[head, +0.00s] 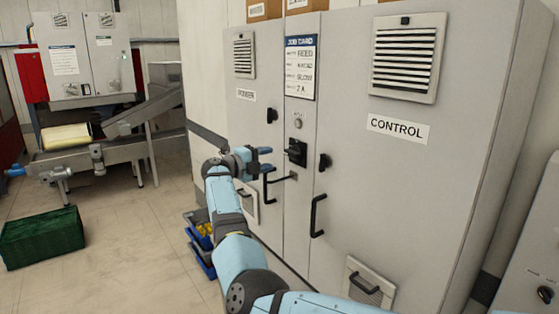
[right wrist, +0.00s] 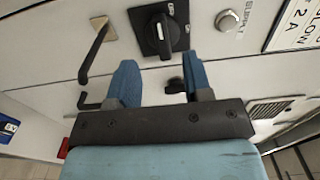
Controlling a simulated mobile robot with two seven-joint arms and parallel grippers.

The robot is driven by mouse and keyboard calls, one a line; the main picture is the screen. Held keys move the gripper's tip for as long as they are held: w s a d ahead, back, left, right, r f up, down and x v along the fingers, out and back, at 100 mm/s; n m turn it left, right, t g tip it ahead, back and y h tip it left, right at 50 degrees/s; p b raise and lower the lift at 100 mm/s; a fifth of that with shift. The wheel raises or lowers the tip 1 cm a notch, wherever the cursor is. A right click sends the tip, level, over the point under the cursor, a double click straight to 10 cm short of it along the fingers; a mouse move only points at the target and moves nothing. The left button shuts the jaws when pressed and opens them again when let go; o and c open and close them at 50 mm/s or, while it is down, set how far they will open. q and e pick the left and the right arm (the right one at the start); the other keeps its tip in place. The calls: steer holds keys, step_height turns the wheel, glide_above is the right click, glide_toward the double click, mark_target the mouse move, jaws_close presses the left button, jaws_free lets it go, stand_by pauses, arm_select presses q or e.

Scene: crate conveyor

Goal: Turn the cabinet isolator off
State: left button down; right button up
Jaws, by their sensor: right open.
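The grey cabinet (head: 385,185) has a narrow middle panel with the black rotary isolator (head: 296,152) on it. The isolator also shows in the right wrist view (right wrist: 163,32), with small markings at its edge too small to read surely. Its grip lies roughly level in the head view. My right gripper (head: 267,160) is open and empty, just left of the isolator and a little below it. In the right wrist view its blue fingers (right wrist: 160,80) stand apart, and the isolator is beyond the fingertips, not between them. My left gripper is not in view.
A lever handle (head: 280,178) projects below the isolator, close to my right gripper; black door handles (head: 318,215) stand nearby. A supply lamp (head: 297,122) and a job card (head: 301,68) are above. Blue bins (head: 203,262) sit low by the cabinet. A green crate (head: 42,238) is on open floor.

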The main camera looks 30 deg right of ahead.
steer(key=a+b, duration=0.1)
steer(key=a, duration=0.5)
steer(key=shift+s+a, duration=0.25)
steer(key=shift+a, duration=0.05)
stand_by(0.3)
